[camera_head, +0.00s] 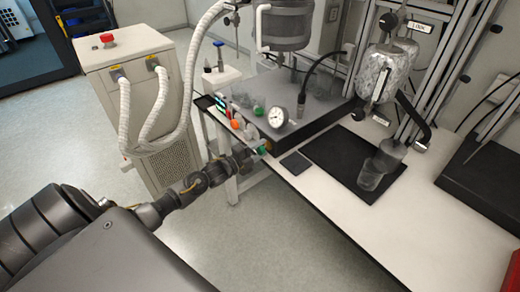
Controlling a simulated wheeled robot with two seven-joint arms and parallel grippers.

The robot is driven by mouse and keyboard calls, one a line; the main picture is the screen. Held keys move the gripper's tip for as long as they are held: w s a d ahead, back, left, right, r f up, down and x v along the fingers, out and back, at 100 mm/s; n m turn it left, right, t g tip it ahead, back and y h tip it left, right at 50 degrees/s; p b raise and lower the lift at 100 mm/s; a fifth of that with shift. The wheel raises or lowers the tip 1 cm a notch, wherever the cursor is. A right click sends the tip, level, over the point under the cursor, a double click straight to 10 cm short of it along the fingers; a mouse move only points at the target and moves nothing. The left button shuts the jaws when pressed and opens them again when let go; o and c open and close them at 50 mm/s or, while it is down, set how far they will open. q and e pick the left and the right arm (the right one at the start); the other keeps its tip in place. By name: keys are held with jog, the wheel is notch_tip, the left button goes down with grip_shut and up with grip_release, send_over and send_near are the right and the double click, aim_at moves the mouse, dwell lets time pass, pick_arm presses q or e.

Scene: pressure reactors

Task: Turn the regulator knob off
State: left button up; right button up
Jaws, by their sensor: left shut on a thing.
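My left arm reaches in from the lower left, and my left gripper (256,152) is at the front edge of the bench. It is shut on a small green knob (264,148) on the front of the dark reactor base. The fingers cover part of this knob, and its setting cannot be read. A round white pressure gauge (277,117) stands on the base above it. An orange knob (235,124) and another green knob (259,111) are to the upper left of the gripper. My right gripper is not in view.
A beige cabinet (130,85) with a red button and pale hoses stands on the left. A steel vessel (383,75) hangs over the bench, with a glass beaker (371,175) on a black mat (345,152). The white bench top (400,225) is clear at the front right.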

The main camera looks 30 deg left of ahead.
pick_arm(q)
jog(key=n, duration=0.4)
jog(key=shift+p, duration=0.4)
jog(key=shift+n, duration=1.5)
jog(key=shift+f, duration=0.1)
jog(key=o, duration=1)
jog(key=shift+c, duration=0.2)
jog(key=b+v, duration=0.1)
jog(key=v, duration=1)
jog(key=shift+b, duration=0.35)
